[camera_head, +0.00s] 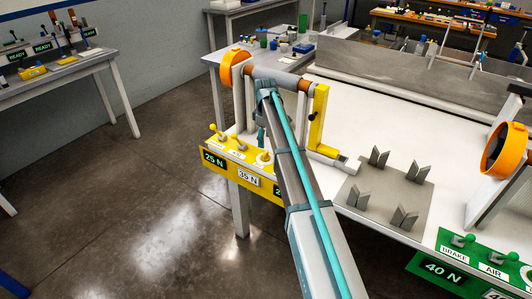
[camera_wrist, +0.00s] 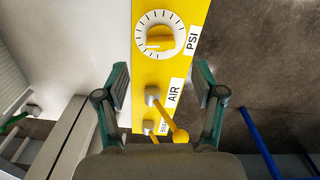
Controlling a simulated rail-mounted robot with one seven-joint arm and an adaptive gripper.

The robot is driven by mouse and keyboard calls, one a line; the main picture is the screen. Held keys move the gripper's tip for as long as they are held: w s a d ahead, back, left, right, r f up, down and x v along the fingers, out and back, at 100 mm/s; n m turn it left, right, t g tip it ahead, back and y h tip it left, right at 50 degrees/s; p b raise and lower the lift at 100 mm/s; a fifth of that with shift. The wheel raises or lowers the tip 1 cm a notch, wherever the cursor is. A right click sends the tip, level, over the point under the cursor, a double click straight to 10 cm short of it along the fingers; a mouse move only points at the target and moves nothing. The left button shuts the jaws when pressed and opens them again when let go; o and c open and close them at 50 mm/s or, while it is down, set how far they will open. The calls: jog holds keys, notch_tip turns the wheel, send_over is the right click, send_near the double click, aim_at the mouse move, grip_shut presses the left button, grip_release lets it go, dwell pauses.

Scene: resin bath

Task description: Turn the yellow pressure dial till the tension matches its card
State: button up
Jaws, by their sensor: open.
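The yellow pressure dial (camera_wrist: 158,40) sits in a white tick-marked ring labelled PSI in the wrist view. A pale mark on its face points left. My gripper (camera_wrist: 160,80) is open and empty, its two fingers apart on either side of the yellow panel (camera_wrist: 175,72), short of the dial in the picture. In the head view the panel front has a dark sign reading 25 N (camera_head: 214,160) and a white card reading 35 N (camera_head: 248,178).
A yellow-knobbed lever (camera_wrist: 180,136) labelled AIR stands between my fingers, with another lever (camera_wrist: 148,127) beside it. A yellow post (camera_head: 318,118) and an orange ring (camera_head: 232,68) stand near the panel. A green panel (camera_head: 450,262) reading 40 N is at right.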

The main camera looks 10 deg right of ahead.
aim_at(265, 153)
notch_tip(265, 153, down, 8)
jog(key=shift+f+p, duration=0.1)
jog(key=shift+p, duration=0.4)
jog(key=shift+c, duration=0.4)
jog(key=c, duration=1.1)
